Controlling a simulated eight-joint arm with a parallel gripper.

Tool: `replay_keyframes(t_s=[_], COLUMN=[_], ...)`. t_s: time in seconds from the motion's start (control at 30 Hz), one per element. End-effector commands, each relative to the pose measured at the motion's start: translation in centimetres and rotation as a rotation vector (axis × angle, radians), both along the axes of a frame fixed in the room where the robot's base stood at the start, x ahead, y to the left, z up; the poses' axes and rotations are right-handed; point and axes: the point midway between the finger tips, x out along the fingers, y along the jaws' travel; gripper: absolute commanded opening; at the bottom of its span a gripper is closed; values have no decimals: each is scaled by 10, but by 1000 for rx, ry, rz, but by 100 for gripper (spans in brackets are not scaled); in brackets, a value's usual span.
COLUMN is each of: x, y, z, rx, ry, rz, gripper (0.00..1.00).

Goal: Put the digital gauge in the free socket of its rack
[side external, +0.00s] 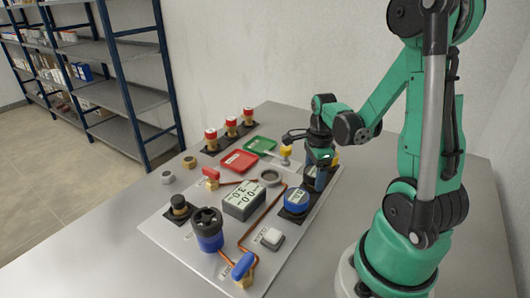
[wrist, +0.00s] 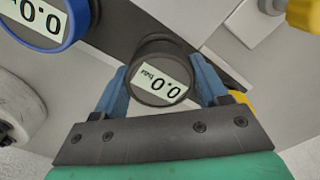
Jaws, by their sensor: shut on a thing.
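The digital gauge (wrist: 160,72) is a round, dark-rimmed body with a pale display reading 0.0, seen in the wrist view. My gripper (wrist: 160,84) is shut on it, with one blue finger on each side; it also shows in the side view (side external: 317,170), at the right part of the panel. A dark rack strip (wrist: 148,20) lies behind the gauge. A blue-rimmed gauge (side external: 297,200) sits on a dark base beside my gripper, and shows at upper left of the wrist view (wrist: 35,18). The socket and the held gauge's underside are hidden, so I cannot tell whether it is seated.
A grey display box (side external: 243,203), a black-and-blue round unit (side external: 207,230) and a blue-handled valve (side external: 243,266) stand on the panel among copper pipes. A red tray (side external: 240,161) and a green tray (side external: 259,145) lie behind. A yellow-topped part (side external: 285,151) stands close to my gripper.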

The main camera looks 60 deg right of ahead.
Motion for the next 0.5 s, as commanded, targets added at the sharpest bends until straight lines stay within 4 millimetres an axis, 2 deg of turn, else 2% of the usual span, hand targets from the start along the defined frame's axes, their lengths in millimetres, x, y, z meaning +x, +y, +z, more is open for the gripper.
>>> replay_keyframes(t_s=[0.13,0.17,0.23,0.27,0.5], x=[0,0,0,0,0], y=[0,0,0,0,0], z=[-3,-3,-3,-3,-3], rx=[0,0,0,0,0], ry=[0,0,0,0,0], rz=[0,0,0,0,0], gripper=[0,72,92,98,98])
